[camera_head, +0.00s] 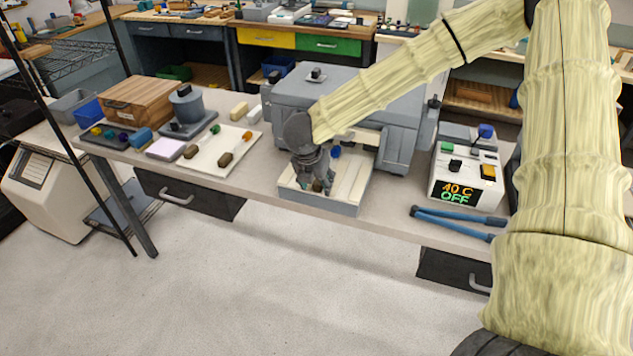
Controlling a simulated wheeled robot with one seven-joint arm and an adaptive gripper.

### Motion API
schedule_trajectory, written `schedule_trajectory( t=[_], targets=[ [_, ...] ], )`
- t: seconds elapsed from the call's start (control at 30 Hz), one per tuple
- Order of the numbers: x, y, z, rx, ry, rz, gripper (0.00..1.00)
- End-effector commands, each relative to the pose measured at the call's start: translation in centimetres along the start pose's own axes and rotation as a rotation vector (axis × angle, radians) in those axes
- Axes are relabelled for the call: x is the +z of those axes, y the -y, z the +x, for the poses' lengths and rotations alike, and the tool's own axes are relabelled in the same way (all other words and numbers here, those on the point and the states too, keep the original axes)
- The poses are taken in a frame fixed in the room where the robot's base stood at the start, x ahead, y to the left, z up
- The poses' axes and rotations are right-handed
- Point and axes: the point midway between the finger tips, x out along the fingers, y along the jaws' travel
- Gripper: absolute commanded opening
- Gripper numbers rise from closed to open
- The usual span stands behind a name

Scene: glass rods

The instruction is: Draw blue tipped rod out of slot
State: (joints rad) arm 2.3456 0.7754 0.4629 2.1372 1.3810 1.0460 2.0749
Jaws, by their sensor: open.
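A shallow grey tray (368,190) with a pale inside stands at the front edge of the bench, before a large grey box-like unit. A small blue tip (335,152) shows in the tray, just right of my gripper. The clear rod that would belong to it is too faint to make out, and so is any slot. My gripper (317,184) points down into the left part of the tray, with its jaws open. A brown piece (317,186) shows at its fingertips; I cannot tell whether they touch it. My wrist hides part of the tray's back.
The grey unit (290,95) stands close behind the tray. A control box (468,175) reading "40 C OFF" and blue-handled tongs (450,220) lie to the right. A white board (220,160) with small coloured pieces and a wooden box (150,97) are left.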

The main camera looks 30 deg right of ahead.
Motion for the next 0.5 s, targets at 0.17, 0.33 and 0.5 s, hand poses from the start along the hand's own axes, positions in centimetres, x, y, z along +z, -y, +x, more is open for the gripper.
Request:
schedule_trajectory(
  t=[0.17, 0.33, 0.5],
  targets=[
    [0.1, -0.1, -1.7, 0.003, 0.001, 0.000, 0.50],
    [0.1, -0.1, -4.4, 0.003, 0.002, 0.000, 0.50],
    [0.1, 0.0, -7.3, 0.003, 0.001, 0.000, 0.50]
  ],
)
